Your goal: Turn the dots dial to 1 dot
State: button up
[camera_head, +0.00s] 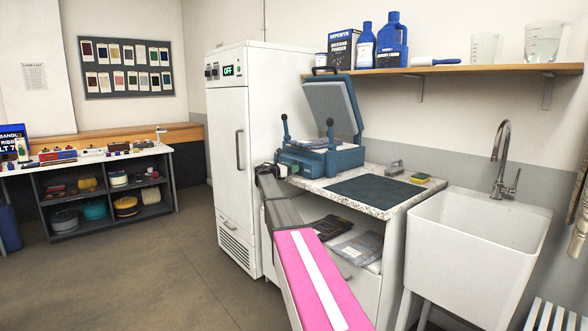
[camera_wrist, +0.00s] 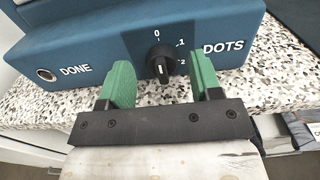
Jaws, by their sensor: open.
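The dots dial (camera_wrist: 161,63) is a small black knob on the front of a blue press (camera_head: 330,161). In the wrist view, 0 is marked above it, with 1 and 2 to its right beside the word DOTS. A pale mark shows on the knob's lower face; I cannot tell surely which number it is set to. My gripper (camera_wrist: 158,68) has two green fingers, open, one to the left and one to the right of the dial, with gaps showing. In the head view, my arm reaches the press's front left and the dial is hidden.
The press stands on a speckled counter (camera_head: 401,198) with its lid raised. A round DONE button (camera_wrist: 46,74) is left of the dial. A white cabinet (camera_head: 262,130) stands at left of the counter, a white sink (camera_head: 478,250) at right. A dark mat lies on the counter.

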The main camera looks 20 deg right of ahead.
jog(key=shift+x, duration=1.1)
jog(key=c, duration=0.9)
jog(key=shift+s+m, duration=0.1)
jog(key=shift+m, duration=0.2)
jog(key=m, duration=0.5)
jog(key=shift+s+f, duration=0.1)
jog(key=shift+s, duration=0.15)
jog(key=m, duration=0.6)
jog(key=shift+s+d+f, duration=0.1)
jog(key=shift+s+f, duration=0.1)
